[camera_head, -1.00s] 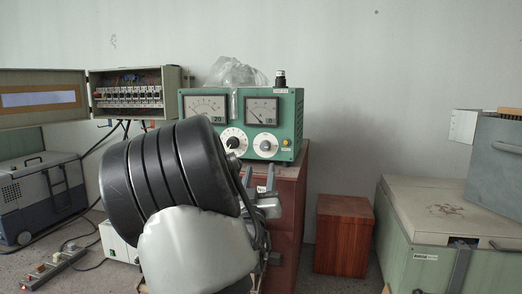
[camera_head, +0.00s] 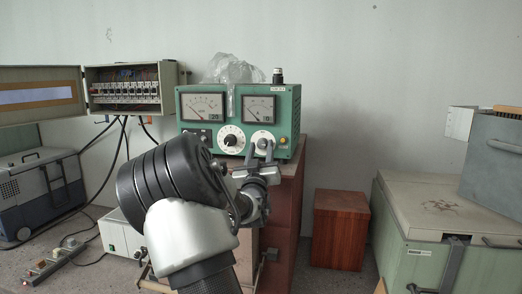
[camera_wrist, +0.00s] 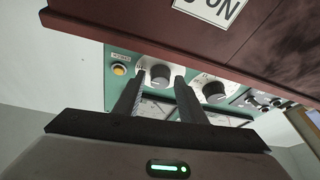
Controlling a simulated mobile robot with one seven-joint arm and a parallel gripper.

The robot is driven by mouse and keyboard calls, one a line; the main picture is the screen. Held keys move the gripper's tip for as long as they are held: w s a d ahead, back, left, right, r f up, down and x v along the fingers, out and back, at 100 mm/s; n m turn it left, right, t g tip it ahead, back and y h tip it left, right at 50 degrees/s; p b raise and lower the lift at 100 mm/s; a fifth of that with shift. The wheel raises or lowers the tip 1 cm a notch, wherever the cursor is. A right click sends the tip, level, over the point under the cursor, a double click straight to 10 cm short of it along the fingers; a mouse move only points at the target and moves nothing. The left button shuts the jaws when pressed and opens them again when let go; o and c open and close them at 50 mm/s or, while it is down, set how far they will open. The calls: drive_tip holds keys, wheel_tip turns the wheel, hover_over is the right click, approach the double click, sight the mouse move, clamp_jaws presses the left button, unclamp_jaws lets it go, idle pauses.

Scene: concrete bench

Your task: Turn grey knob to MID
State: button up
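The grey knob (camera_head: 263,143) sits on a pale dial at the right of the green meter unit's (camera_head: 190,134) front, partly hidden by my gripper (camera_head: 260,153). In the wrist view, which shows the panel upside down, the grey knob (camera_wrist: 160,76) appears between the fingertips of my gripper (camera_wrist: 159,80). The fingers are apart, one on each side of the knob; I cannot tell whether they touch it. A second, darker knob (camera_head: 231,140) on a larger white dial is to the left; it also shows in the wrist view (camera_wrist: 214,91). The MID mark is not readable.
Two needle meters (camera_head: 203,106) are above the knobs, and a yellow button (camera_head: 283,141) is at the right. The unit stands on a reddish-brown cabinet (camera_head: 287,215), with a plastic bag (camera_head: 230,68) on top. A wooden box (camera_head: 340,230) stands to the right.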

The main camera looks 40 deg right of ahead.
drive_tip(key=c, duration=0.8)
